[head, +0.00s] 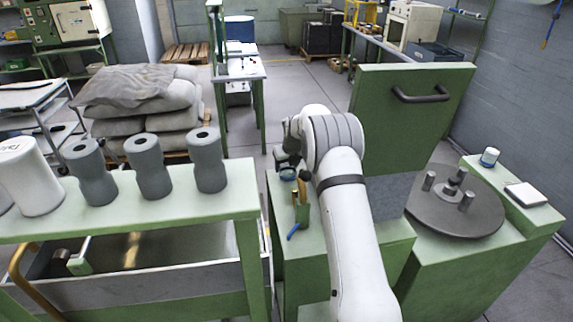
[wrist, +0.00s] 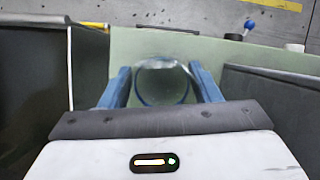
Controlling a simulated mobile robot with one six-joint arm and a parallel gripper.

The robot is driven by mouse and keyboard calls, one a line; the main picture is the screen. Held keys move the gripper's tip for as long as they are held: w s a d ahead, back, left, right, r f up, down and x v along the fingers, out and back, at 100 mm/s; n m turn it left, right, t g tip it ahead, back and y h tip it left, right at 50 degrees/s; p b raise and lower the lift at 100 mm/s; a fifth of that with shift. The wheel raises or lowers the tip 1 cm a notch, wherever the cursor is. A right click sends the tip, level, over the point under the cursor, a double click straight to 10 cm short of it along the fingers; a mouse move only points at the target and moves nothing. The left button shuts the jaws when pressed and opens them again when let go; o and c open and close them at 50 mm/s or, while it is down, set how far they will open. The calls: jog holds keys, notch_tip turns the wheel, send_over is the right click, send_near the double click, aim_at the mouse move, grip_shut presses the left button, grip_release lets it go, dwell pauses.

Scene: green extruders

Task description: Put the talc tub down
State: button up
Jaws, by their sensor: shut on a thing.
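My gripper (wrist: 158,76) is shut on a round, pale, glassy-looking tub with a blue rim (wrist: 161,88), which I take as the talc tub. The two blue fingers are on either side of it in the wrist view. I cannot tell whether the tub touches the green surface below.
A green panel with a dark handle (head: 415,115) rises to the right. A dark round plate with pegs (head: 455,222) lies beyond. Grey rollers (head: 150,165) stand on the left bench.

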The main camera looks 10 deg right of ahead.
jog(key=shift+f, duration=0.25)
jog(key=o, duration=1)
jog(key=shift+r, duration=0.1)
jog(key=b+v, duration=0.2)
jog(key=v, duration=1)
